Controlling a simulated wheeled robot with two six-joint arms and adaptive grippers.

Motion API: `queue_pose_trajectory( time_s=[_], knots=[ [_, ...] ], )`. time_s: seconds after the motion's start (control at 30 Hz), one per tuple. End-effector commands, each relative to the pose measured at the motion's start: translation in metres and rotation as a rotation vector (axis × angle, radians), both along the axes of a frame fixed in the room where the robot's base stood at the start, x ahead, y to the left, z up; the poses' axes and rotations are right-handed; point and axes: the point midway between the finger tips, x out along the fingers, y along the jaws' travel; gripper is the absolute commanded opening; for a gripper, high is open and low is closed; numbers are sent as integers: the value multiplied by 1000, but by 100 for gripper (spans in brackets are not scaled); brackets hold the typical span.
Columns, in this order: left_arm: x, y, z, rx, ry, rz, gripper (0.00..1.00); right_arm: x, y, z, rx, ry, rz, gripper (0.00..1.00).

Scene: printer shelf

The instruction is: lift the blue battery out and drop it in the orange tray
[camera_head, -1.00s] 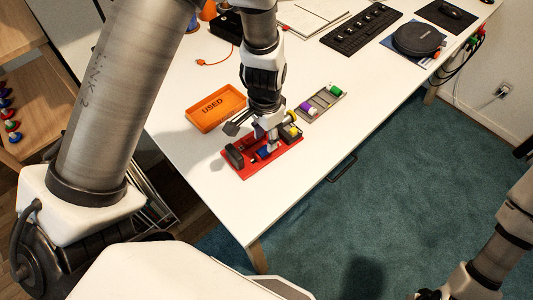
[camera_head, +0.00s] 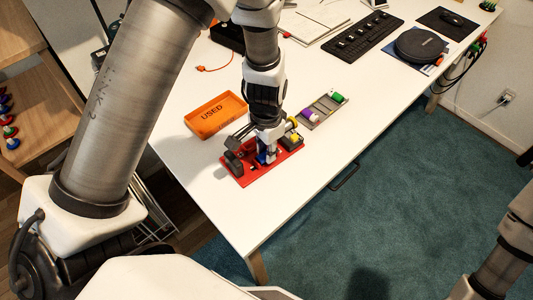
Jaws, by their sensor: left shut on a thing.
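The red holder (camera_head: 243,179) lies near the table's front edge, with dark blocks at its ends and a yellow piece (camera_head: 295,139) at its right. My left gripper (camera_head: 267,155) points down over the middle of the holder and is shut on the blue battery (camera_head: 262,158). The battery is partly hidden by the fingers; I cannot tell whether its lower end is clear of the holder. The orange tray (camera_head: 205,124), marked "USED", lies behind and left of the holder and looks empty. My right gripper is outside the picture; only part of its arm shows at lower right.
A grey rack (camera_head: 323,112) with a purple and a green battery lies right of the holder. A black keyboard (camera_head: 362,36) and a round dark device (camera_head: 419,44) are farther back. White tabletop is bare between tray and holder.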

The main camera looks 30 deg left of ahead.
Motion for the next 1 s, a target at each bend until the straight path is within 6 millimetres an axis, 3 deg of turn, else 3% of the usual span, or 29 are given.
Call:
queue_pose_trajectory(
  time_s=[0.8, 1.0],
  knots=[
    [0, 0, 63, 0, 0, 0, 0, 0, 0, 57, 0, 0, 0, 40],
    [0, 0, 65, 0, 0, 0, 0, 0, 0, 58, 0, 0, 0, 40]
  ],
)
